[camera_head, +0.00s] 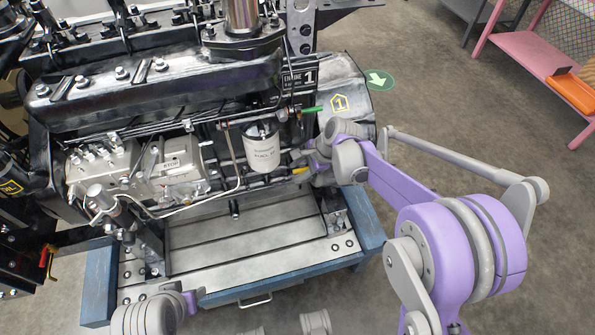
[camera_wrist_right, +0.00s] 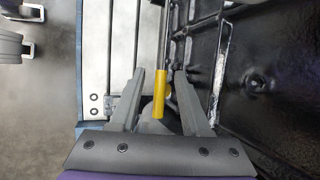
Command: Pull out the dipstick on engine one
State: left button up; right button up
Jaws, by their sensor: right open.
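Engine one (camera_head: 150,85) is a large black engine block marked "ENGINE 1", on a blue-framed stand. A yellow handle (camera_head: 300,171), which looks like the dipstick's, sticks out low on its right side, right of the white filter. My right gripper (camera_head: 303,158) is at this handle, its fingers partly hidden in the head view. In the right wrist view the yellow handle (camera_wrist_right: 159,94) stands between the two open grey fingers (camera_wrist_right: 160,76), with gaps on both sides. Part of my left arm's end (camera_head: 185,298) shows at the bottom left; its fingers are not clear.
A white oil filter (camera_head: 261,147) hangs just left of the yellow handle. A green handle (camera_head: 312,109) is above it. The stand's slotted metal top (camera_head: 245,245) is below. A pink bench (camera_head: 525,50) with an orange tray stands far right; floor between is clear.

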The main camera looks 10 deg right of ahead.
jog(key=shift+w+a+f, duration=0.1)
jog(key=shift+a+f, duration=0.05)
jog(key=shift+f, duration=0.15)
grip_shut()
dwell(1.3)
